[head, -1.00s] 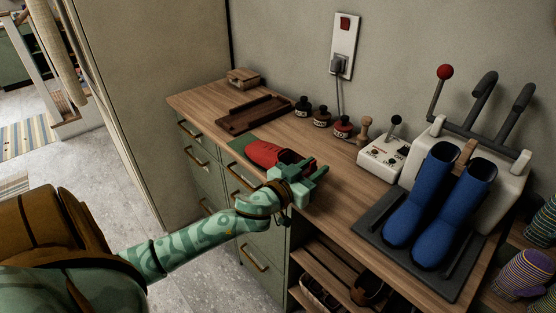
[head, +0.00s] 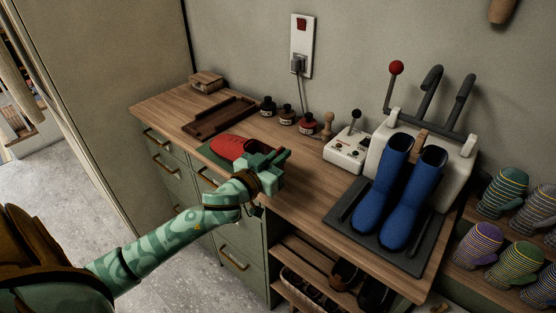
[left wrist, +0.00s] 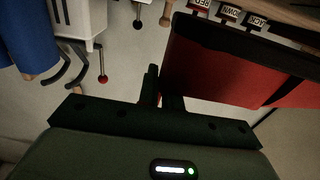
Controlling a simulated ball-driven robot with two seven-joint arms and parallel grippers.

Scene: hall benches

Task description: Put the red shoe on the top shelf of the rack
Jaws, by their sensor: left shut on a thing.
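The red shoe (head: 232,147) is over the green mat (head: 213,158) on the wooden counter, toe pointing left. My left gripper (head: 266,168) is shut on its right end, and the fingers hide part of that end. In the left wrist view the shoe (left wrist: 225,70) fills the upper right, against the gripper fingers (left wrist: 160,92). It seems raised slightly, but the gap below is hard to judge. My right gripper is out of view.
Blue boots (head: 383,190) stand on a dark tray (head: 430,235) before a white lever machine. A white control box (head: 347,150), small jars (head: 287,115) and a brown wooden tray (head: 220,115) line the back. Patterned knitted items (head: 500,195) sit at right. The counter's front middle is clear.

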